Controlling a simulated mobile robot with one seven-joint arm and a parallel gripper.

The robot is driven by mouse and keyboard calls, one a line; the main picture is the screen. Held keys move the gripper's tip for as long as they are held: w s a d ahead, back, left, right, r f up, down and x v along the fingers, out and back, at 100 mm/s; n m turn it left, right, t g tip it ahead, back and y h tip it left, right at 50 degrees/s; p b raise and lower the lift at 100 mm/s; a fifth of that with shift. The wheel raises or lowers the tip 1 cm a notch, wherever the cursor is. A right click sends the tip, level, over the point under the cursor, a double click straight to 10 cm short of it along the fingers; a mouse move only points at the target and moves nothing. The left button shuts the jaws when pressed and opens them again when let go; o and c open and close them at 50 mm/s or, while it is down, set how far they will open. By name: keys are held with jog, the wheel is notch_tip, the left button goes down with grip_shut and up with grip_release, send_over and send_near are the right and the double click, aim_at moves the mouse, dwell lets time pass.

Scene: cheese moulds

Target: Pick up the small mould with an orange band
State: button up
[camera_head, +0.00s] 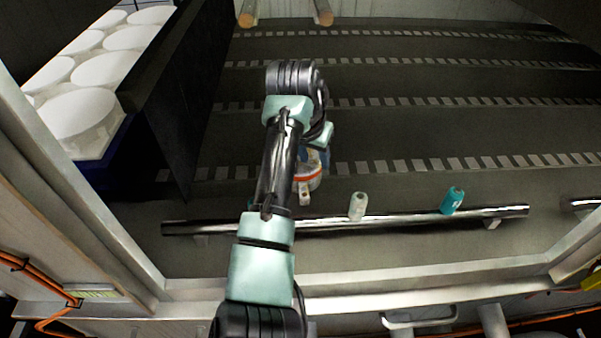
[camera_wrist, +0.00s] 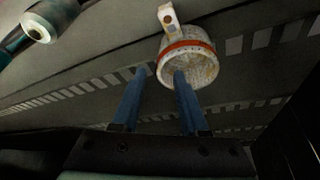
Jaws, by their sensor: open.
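The small mould is white, round and hollow, with an orange band and a pale tab with holes. It shows in the wrist view (camera_wrist: 203,70), past the fingertips, and in the head view (camera_head: 309,180), partly hidden by my arm. My gripper (camera_wrist: 160,74) is open with two blue fingers. In the wrist view the right fingertip overlaps the mould's open mouth, and the left fingertip lies outside its left side. I cannot tell whether either finger touches it. In the head view my gripper (camera_head: 318,155) is mostly hidden behind the wrist, right at the mould.
A metal rail (camera_head: 400,217) runs in front of the mould. A pale bottle (camera_head: 358,206) and a teal bottle (camera_head: 452,200) stand by it to the right. The slatted floor beyond is clear.

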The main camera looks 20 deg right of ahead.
aim_at(318, 168)
jog(key=b+x, duration=0.1)
jog(key=x, duration=0.7)
jog(key=shift+d+b, duration=0.1)
jog(key=shift+b, duration=0.25)
jog(key=shift+r, duration=0.1)
grip_shut()
dwell(0.9)
